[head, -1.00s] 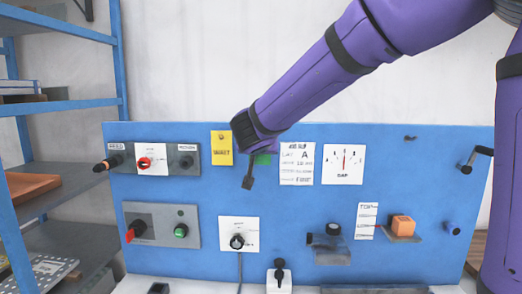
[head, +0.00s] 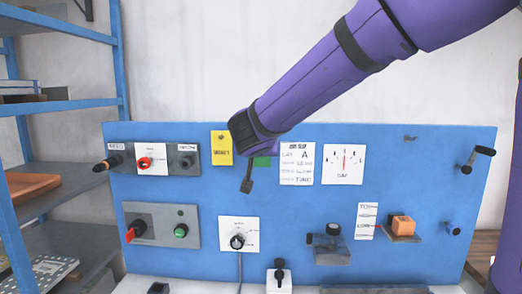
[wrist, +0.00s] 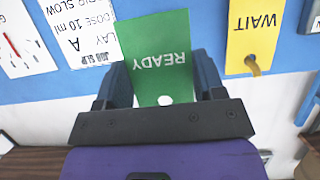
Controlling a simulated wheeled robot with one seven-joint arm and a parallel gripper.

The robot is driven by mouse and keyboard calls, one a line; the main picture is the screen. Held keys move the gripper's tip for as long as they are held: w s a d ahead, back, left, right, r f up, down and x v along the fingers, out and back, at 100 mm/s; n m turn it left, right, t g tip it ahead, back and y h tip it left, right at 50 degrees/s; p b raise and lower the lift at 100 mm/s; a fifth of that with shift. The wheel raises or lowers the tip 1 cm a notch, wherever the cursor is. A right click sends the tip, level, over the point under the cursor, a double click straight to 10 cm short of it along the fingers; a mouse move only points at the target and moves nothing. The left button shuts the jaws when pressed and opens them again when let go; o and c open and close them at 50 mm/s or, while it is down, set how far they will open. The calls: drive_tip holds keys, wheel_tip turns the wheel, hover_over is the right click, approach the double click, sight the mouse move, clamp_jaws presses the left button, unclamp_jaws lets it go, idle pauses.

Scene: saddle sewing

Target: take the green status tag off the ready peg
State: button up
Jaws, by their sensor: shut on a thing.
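The green READY tag (wrist: 160,62) is between the two fingers of my gripper (wrist: 163,78), which is shut on it. In the wrist view the tag appears upside down, with its hole low, close to the palm. The hole shows pale background and no peg is seen through it. In the head view a piece of the green tag (head: 262,161) shows beside my wrist, in front of the blue panel (head: 300,225). The ready peg itself cannot be made out.
A yellow WAIT tag (head: 221,148) hangs left of my gripper on its own peg (wrist: 252,66). A job slip (head: 296,164) and a gap dial (head: 343,164) are to the right. Knobs and switches stick out below and left. A blue shelf rack (head: 118,60) stands at left.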

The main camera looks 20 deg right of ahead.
drive_tip(key=shift+s+a+r, duration=0.1)
drive_tip(key=shift+s+a, duration=0.15)
drive_tip(key=shift+s, duration=0.4)
drive_tip(key=shift+s+a+f, duration=0.1)
drive_tip(key=shift+s+a, duration=0.2)
drive_tip(key=shift+s, duration=0.35)
drive_tip(key=shift+s+a+r, duration=0.1)
drive_tip(key=shift+s+a, duration=0.15)
drive_tip(key=shift+s, duration=0.4)
